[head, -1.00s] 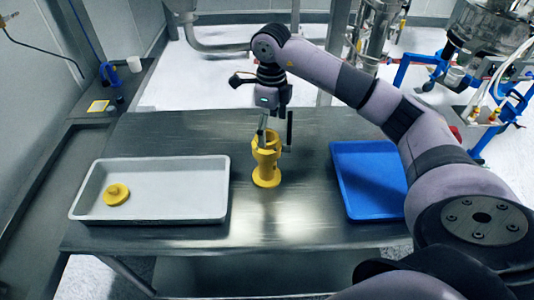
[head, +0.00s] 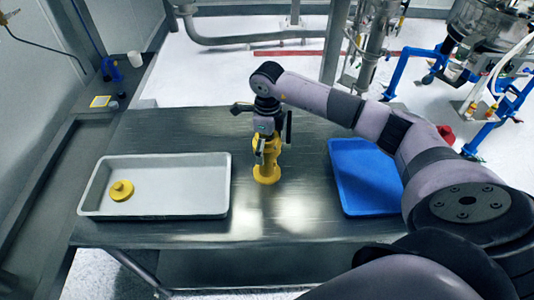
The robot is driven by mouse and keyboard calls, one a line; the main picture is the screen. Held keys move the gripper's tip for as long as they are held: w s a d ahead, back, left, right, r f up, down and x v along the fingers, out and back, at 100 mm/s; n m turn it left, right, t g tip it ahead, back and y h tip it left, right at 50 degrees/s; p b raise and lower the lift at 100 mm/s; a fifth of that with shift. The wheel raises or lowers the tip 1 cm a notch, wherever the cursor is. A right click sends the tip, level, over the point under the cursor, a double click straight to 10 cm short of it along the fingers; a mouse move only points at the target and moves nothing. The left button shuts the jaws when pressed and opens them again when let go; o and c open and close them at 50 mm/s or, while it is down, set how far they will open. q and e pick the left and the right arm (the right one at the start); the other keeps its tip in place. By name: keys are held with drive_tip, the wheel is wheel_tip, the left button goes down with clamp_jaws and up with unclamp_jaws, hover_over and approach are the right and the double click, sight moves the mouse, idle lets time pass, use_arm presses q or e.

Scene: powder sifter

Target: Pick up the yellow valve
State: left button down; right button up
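The yellow valve (head: 266,174) stands upright on the metal table, between the two trays. My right gripper (head: 272,152) points down at its top, with one finger in front of the valve's upper part and the other at its right side. The gripper hides part of the valve's top. The fingers look spread around it, but I cannot tell whether they touch it. A small round yellow part (head: 121,190) lies in the grey tray (head: 190,211). My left gripper is not in view.
The blue tray (head: 352,170) lies on the right of the metal table (head: 190,125), partly under my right arm. The grey tray is on the left. Bare table lies around the valve. Pipes and a steel machine (head: 490,30) stand beyond the table.

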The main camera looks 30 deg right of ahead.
drive_tip(key=shift+r, duration=0.1)
drive_tip(key=c, duration=1.8)
drive_tip(key=shift+w, duration=0.1)
drive_tip(key=shift+c, duration=0.2)
